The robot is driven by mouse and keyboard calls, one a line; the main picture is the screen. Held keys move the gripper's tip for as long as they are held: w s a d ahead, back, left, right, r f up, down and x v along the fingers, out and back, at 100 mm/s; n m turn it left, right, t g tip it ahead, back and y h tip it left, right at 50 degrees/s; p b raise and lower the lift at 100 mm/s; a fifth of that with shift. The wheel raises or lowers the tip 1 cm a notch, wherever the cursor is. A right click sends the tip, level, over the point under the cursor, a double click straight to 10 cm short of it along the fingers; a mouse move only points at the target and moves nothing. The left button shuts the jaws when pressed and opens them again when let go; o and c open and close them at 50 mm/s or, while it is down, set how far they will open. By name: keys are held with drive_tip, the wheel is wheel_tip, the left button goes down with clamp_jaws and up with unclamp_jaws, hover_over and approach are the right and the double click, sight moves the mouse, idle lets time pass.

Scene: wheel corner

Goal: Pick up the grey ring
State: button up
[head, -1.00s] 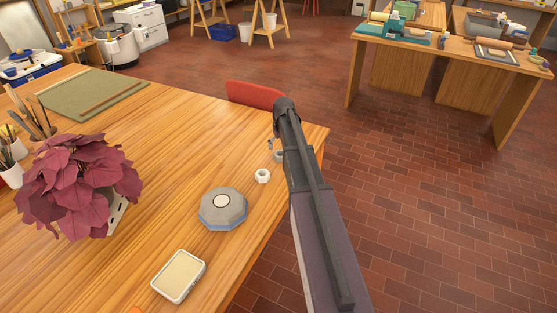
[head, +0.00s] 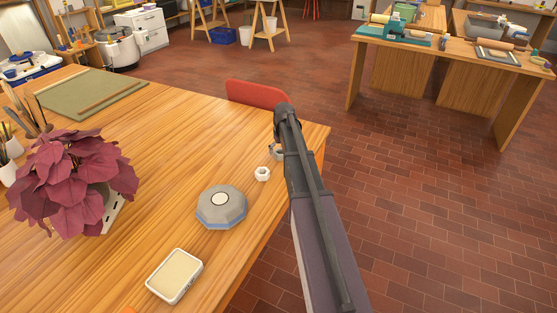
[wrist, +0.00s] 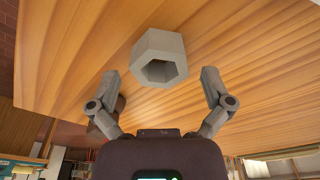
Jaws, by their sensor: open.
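In the wrist view the grey ring (wrist: 159,43) is six-sided with a hexagonal hole. It lies just beyond and between my fingertips, with a visible gap on both sides. My gripper (wrist: 160,75) is open and empty, its two fingers spread apart. In the head view my arm hides most of the gripper.
A grey octagonal piece (head: 221,216), a cream-topped tray (head: 158,293) and a dark red plant (head: 70,180) stand further left on the table (head: 180,150). A red chair (head: 255,93) is at the far edge.

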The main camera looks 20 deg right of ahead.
drive_tip(key=shift+w+f+b, duration=0.1)
drive_tip(key=shift+f+b, duration=0.35)
drive_tip(key=shift+f, duration=0.25)
drive_tip(key=c, duration=1)
